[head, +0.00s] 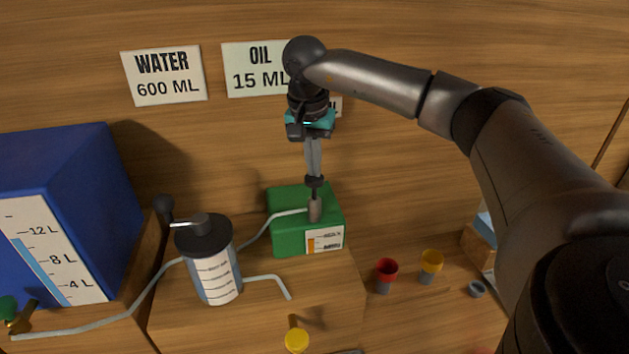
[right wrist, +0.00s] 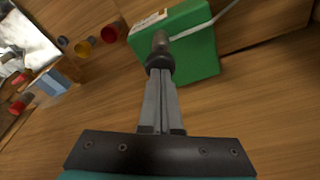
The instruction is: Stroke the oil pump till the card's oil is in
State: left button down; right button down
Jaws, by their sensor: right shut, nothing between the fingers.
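The green oil box (head: 290,235) stands on the wooden bench, with a scale label showing an orange level (head: 324,240) on its front. The oil pump (head: 315,208), a grey cylinder with a dark knob, stands upright on top of it. My right gripper (head: 314,175) points down with its fingers shut, tips at the pump's knob (right wrist: 159,62); nothing is between them. The oil card (head: 256,70) on the wall reads OIL 15 ML. A pale tube runs from the pump towards the clear graduated vessel (head: 218,276) with a dark lid. My left gripper is not in view.
A blue water tank (head: 70,190) stands at the left, beneath the WATER 600 ML card (head: 164,75). A red cup (head: 386,272), a yellow cup (head: 431,264) and a small grey ring (head: 477,289) sit right of the bench. A yellow knob (head: 296,340) is in front.

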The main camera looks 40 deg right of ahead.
jog(key=shift+a+b+x, duration=0.15)
jog(key=shift+b+x, duration=0.25)
jog(key=shift+x, duration=0.4)
jog(key=shift+a+b+x, duration=0.1)
jog(key=shift+b+x, duration=0.3)
jog(key=shift+x, duration=0.35)
jog(key=shift+s+f, duration=0.1)
jog(key=shift+s, duration=0.1)
jog(key=shift+w+d+p+v, duration=0.1)
jog(key=shift+d+p+v, duration=0.05)
jog(key=shift+p+v, duration=0.7)
jog(key=shift+w+d+p+v, duration=0.1)
jog(key=shift+d+p+v, duration=0.05)
jog(key=shift+p+v, duration=0.65)
jog(key=shift+w+d+p+v, duration=0.1)
jog(key=shift+d+p+v, duration=0.05)
jog(key=shift+p+v, duration=0.65)
jog(key=shift+r, duration=0.2)
jog(key=p+v, duration=0.3)
jog(key=shift+w+d+r, duration=0.15)
jog(key=shift+d+r, duration=0.05)
jog(key=shift+r, duration=0.25)
jog(key=shift+v, duration=1)
jog(key=shift+w+d, duration=0.1)
jog(key=shift+d, duration=0.1)
